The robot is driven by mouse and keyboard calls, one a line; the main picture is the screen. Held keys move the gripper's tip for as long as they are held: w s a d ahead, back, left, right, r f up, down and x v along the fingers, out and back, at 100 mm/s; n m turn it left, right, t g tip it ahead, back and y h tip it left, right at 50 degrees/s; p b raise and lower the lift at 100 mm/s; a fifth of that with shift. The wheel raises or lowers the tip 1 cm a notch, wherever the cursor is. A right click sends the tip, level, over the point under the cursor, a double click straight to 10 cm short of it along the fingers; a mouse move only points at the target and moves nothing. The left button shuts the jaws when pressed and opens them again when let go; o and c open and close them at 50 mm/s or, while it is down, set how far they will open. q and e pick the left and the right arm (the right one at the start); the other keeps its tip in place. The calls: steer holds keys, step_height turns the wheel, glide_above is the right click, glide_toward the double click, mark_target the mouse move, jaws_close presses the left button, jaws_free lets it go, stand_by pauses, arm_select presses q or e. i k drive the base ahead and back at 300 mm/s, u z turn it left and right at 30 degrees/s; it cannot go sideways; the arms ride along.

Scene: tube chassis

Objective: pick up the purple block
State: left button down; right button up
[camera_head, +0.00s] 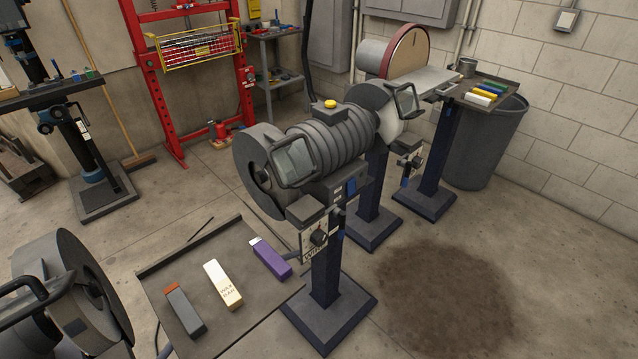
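The purple block (273,261) lies flat on a dark grey tray (262,301) at the lower middle of the head view. It has a pale end at its upper left and lies near the tray's right side, beside the grinder stand. A cream block (222,285) with lettering lies to its left, apart from it. A grey block (185,312) with a reddish-brown end lies further left. Neither of my grippers shows in this view.
A bench grinder (325,145) on a dark blue stand rises just right of the tray. Part of another grinder (65,290) fills the lower left. A thin dark rod (200,229) lies by the tray's back edge. Open floor (560,290) lies at the right.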

mark_target(280, 268)
steer(key=u, duration=0.05)
steer(key=k, duration=0.5)
steer(key=z, duration=1.7)
steer(key=i, duration=2.75)
steer(key=u, duration=3.1)
